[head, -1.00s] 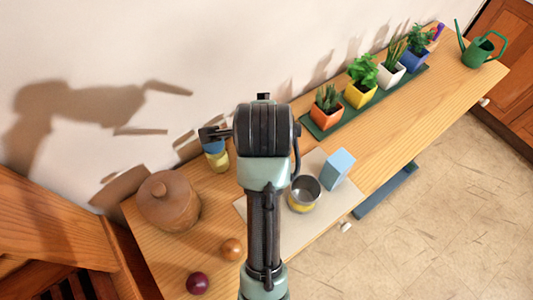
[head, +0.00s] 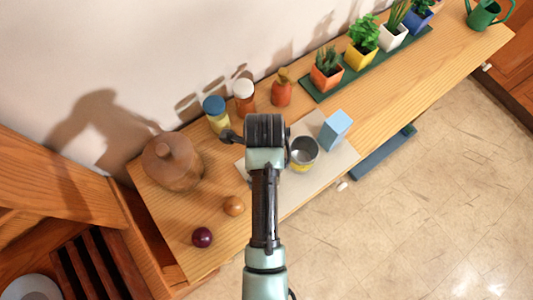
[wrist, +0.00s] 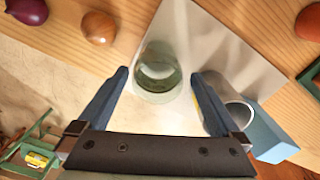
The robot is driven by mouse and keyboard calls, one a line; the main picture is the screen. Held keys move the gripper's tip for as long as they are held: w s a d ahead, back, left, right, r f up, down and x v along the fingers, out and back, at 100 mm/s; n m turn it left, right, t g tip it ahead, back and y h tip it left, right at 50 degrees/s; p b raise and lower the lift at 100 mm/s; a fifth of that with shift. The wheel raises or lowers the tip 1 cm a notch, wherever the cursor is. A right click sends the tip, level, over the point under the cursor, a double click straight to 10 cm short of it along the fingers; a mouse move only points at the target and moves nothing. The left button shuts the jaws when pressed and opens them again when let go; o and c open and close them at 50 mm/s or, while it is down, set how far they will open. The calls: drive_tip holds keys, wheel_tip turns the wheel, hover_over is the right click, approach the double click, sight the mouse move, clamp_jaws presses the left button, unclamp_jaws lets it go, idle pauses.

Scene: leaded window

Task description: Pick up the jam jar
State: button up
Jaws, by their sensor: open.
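A clear, greenish glass jar (wrist: 158,72), which looks like the jam jar, stands on the pale mat (wrist: 215,45) in the wrist view. My gripper (wrist: 160,76) is open, with one finger to each side of the jar in the picture. Nothing is held. I cannot tell how far the fingertips are above the jar. In the head view my arm hides this jar and the fingers. A blue-lidded jar (head: 216,114) with yellow contents and a white-lidded jar (head: 244,95) with reddish contents stand at the back by the wall.
A metal cup with a yellow band (head: 304,153) and a blue box (head: 335,130) stand right of my gripper. Two onion-like things (head: 233,206) (head: 202,237) and a brown lidded pot (head: 173,162) are left. An orange bottle (head: 281,90) and potted plants (head: 361,54) stand behind.

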drive_tip(key=f, duration=0.3)
drive_tip(key=f+p, duration=0.1)
drive_tip(key=f, duration=0.1)
drive_tip(key=shift+s+d, duration=0.15)
drive_tip(key=shift+s, duration=0.1)
drive_tip(key=shift+c, duration=0.2)
drive_tip(key=c, duration=1.4)
drive_tip(key=shift+r, duration=0.1)
